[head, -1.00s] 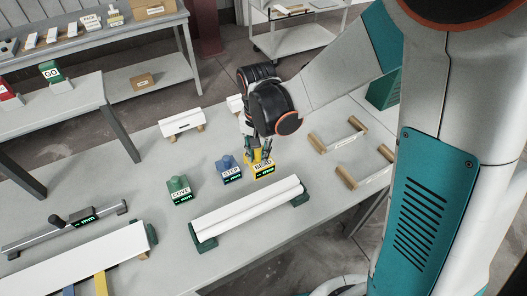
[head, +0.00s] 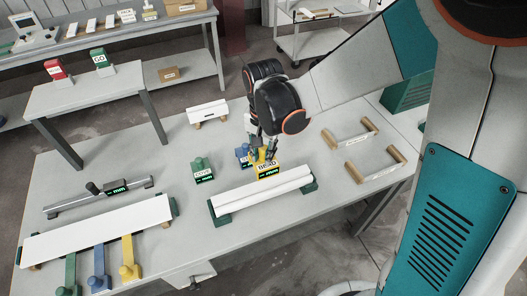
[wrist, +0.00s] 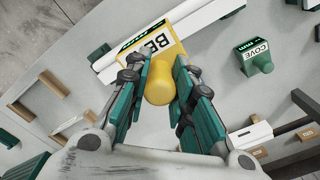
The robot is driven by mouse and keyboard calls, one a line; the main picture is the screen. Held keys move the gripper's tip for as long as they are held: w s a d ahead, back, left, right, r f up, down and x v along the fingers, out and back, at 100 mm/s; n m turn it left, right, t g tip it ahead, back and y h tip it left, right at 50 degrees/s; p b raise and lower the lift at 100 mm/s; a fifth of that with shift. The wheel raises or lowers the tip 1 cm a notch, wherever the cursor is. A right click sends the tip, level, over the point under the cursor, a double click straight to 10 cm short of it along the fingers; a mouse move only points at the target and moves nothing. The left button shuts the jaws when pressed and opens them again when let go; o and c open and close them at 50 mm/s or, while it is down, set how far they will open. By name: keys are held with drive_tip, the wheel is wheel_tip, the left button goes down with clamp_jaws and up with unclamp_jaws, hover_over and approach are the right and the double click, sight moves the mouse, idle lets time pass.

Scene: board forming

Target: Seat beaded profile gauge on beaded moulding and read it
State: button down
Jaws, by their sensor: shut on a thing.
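The yellow gauge labelled BEAD (head: 267,171) has a dark face with a green readout too small to read. My gripper (head: 263,152) is shut on its yellow knob, which shows between the fingers in the wrist view (wrist: 159,84). The white moulding (head: 240,198) lies across two green end supports on the table. The gauge is at the moulding's far side, around mid-length, and overlaps its back edge in the head view. In the wrist view the gauge body covers part of the moulding (wrist: 120,61). I cannot tell whether they touch.
The green COVE gauge (head: 203,171) stands left of the gripper. The blue STEP gauge (head: 241,152) is partly hidden behind the BEAD gauge. Wooden-ended holders (head: 375,163) lie at right. A long white board (head: 95,229) and a bar with a readout (head: 100,195) lie at left.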

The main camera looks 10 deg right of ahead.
drive_tip(key=shift+f+b, duration=4.4)
drive_tip(key=shift+f, duration=0.6)
drive_tip(key=shift+f+b, duration=2.25)
drive_tip(key=c, duration=1.3)
unclamp_jaws()
drive_tip(key=shift+r, duration=0.1)
drive_tip(key=shift+r, duration=3.7)
